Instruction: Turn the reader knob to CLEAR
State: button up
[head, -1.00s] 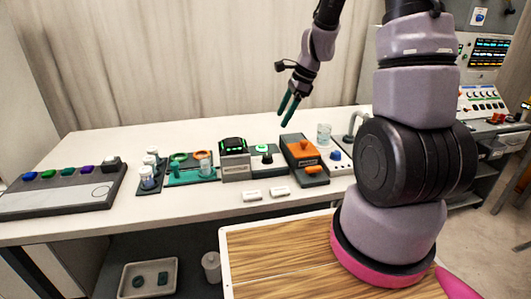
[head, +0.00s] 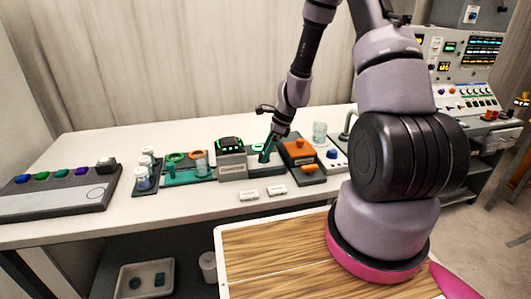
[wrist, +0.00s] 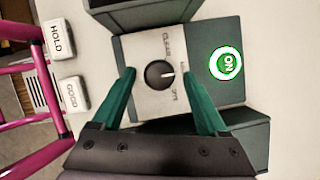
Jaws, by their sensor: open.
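The reader knob (wrist: 158,74) is a round black dial with a white pointer line, on a light plate in a dark green housing. Its pointer aims right in the wrist view, toward a middle label that is hard to read. The word CLEAR is printed above it, and another partly legible label is below right. My gripper (wrist: 159,73) is open, with one green finger on each side of the knob and gaps visible between.
A lit green ON button (wrist: 225,64) is beside the knob plate. White HOLD (wrist: 58,38) and GOOD (wrist: 72,94) blocks lie in front.

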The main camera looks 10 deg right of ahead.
jog(key=shift+a+f, duration=0.1)
jog(key=shift+f, duration=0.15)
grip_shut()
jog(key=shift+n, duration=0.3)
jog(key=n+g, duration=0.2)
jog(key=n, duration=0.3)
jog(key=shift+w, duration=0.2)
jog(key=n+g, duration=0.1)
jog(key=n, duration=0.2)
jog(key=n+g+h, duration=0.1)
jog(key=n, duration=0.2)
jog(key=shift+w, duration=0.1)
jog(key=shift+n, duration=0.3)
